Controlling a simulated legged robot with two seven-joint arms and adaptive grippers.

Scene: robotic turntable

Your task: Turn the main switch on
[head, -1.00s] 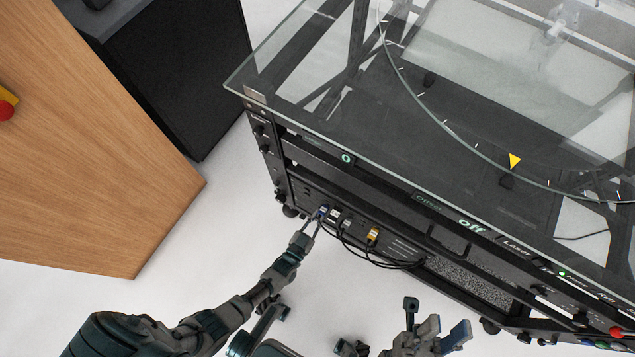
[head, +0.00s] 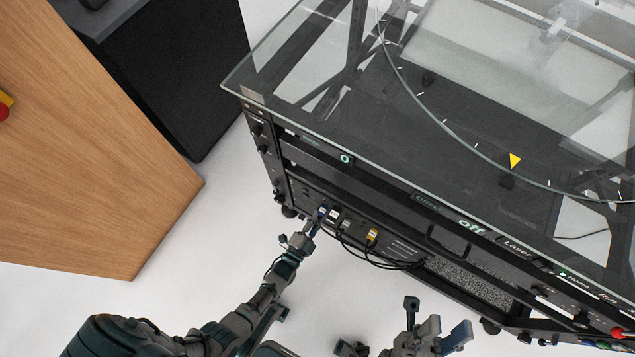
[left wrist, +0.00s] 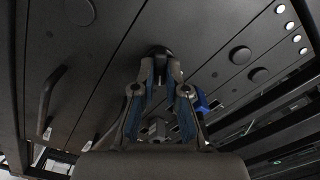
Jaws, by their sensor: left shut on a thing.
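My left gripper (head: 314,228) reaches the lower left of the turntable cabinet's front panel (head: 400,245). In the left wrist view its blue-padded fingers (left wrist: 161,62) meet around a dark round knob (left wrist: 160,50) on the grey panel and are shut on it. The fingers hide much of the knob, so its turned position cannot be told; no label on it can be read. My right gripper (head: 436,326) is open and empty, low in front of the cabinet, apart from it.
Blue, white and yellow plugs (head: 372,235) with looping black cables (head: 385,264) sit just right of my left gripper. A glass top (head: 300,75) overhangs above. A wooden table (head: 100,170) stands left.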

